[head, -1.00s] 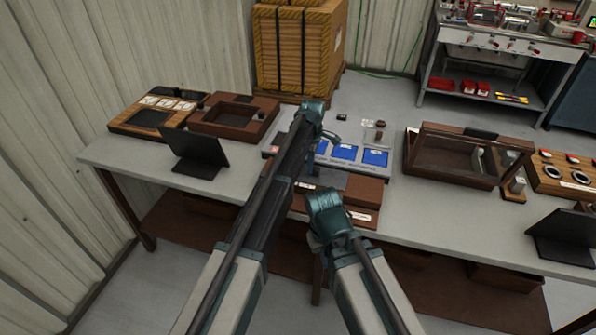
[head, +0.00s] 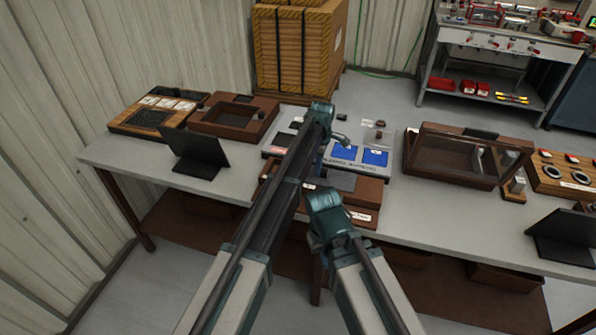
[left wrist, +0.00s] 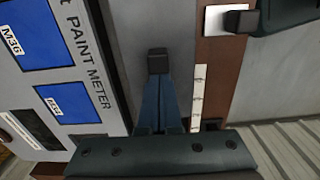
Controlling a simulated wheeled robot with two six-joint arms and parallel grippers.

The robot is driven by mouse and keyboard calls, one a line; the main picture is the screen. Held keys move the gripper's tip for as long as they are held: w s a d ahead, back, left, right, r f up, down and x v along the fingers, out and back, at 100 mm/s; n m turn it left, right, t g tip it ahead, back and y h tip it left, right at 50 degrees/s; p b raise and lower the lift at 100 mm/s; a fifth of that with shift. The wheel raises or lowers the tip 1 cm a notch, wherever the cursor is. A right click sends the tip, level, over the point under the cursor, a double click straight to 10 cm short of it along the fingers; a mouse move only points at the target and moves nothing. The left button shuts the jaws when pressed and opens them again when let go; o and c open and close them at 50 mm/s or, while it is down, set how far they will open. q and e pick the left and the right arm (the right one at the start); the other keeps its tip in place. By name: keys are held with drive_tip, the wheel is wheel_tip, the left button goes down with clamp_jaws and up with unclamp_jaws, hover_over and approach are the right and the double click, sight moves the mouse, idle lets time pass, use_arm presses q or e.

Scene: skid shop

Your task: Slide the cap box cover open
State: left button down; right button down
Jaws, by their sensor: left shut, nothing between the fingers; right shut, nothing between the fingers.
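A low brown wooden box (head: 372,190) with a grey panel (head: 342,181) on top lies at the table's front middle; I take it for the cap box and its cover. My arms hide much of it. My left gripper (head: 341,139) is shut and empty, reaching over the box from above. In the left wrist view its closed fingers (left wrist: 158,65) point at a plain grey surface beside the box's brown edge (left wrist: 222,70); contact cannot be told. My right gripper (head: 325,205) is shut, low over the box's front; its dark tip (left wrist: 238,20) shows by a white label.
A paint meter panel (head: 345,165) with blue cards lies just behind the box. A black tablet stand (head: 197,153) and brown trays (head: 235,118) are on the left. A glass-lidded case (head: 465,157) stands on the right. Bare table (head: 420,215) lies right of the box.

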sight(328, 177)
use_arm(q)
drive_tip(key=shift+d, duration=0.1)
drive_tip(key=shift+s+d, duration=0.25)
drive_tip(key=shift+d, duration=0.55)
drive_tip(key=shift+s+d, duration=0.2)
drive_tip(key=shift+d, duration=0.6)
